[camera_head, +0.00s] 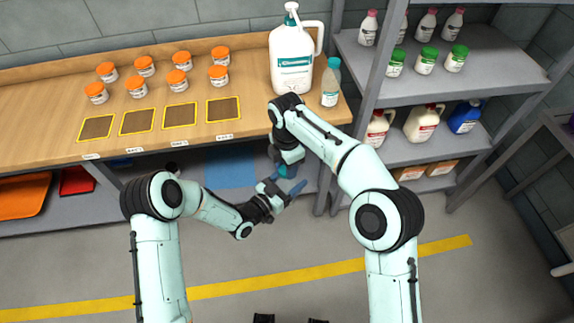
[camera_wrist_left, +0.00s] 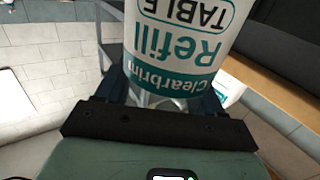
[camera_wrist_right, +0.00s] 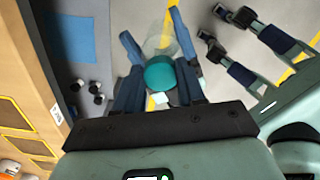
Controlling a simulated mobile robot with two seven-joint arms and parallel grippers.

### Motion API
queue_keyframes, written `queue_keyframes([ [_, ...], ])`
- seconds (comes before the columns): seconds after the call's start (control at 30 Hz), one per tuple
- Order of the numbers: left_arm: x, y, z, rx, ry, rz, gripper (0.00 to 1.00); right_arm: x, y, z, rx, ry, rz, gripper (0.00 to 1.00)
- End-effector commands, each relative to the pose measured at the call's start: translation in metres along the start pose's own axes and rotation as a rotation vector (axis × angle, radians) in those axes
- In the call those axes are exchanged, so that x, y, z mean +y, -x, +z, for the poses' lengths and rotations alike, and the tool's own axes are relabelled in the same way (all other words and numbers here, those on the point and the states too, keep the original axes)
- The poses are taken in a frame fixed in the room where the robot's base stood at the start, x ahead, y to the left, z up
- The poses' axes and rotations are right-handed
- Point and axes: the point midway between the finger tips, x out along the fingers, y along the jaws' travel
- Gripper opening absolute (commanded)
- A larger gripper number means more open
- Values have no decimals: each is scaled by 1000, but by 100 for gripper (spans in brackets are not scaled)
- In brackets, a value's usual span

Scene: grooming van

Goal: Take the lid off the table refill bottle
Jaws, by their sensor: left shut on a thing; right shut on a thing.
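The table refill bottle shows large in the left wrist view (camera_wrist_left: 180,62), clear with a white and teal label reading "Refill TABLE". My left gripper (camera_head: 287,188) is shut on its body, in front of the bench and below its top. The teal lid (camera_wrist_right: 160,73) is between the fingers of my right gripper (camera_wrist_right: 158,88), which is shut on it from above. The clear bottle body shows beyond the lid. In the head view my right gripper (camera_head: 288,164) hides most of the bottle and lid. I cannot tell whether the lid is still seated.
The wooden bench (camera_head: 45,130) holds several orange-lidded jars, a large white pump jug (camera_head: 292,60) and another teal-capped bottle (camera_head: 331,82) near its right end. A metal shelf (camera_head: 450,75) with bottles stands to the right. The floor in front is clear.

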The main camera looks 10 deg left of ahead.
Motion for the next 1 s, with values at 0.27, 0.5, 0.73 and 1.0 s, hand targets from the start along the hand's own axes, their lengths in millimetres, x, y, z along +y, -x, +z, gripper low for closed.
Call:
queue_keyframes([
  [0.27, 8, -1, 0, 1, -1, 18, 0, 2, 1, 4, -8, -5, 9, 2],
  [0.5, 8, -1, 0, 1, -2, 19, 0, 2, 2, 4, -7, -5, 10, 2],
  [0.73, 8, -1, 0, -1, -2, 20, 0, 2, 7, 3, -6, -5, 13, 2],
  [1.0, 8, 0, 3, -7, -1, 20, 0, 3, 18, 2, -4, -3, 15, 2],
])
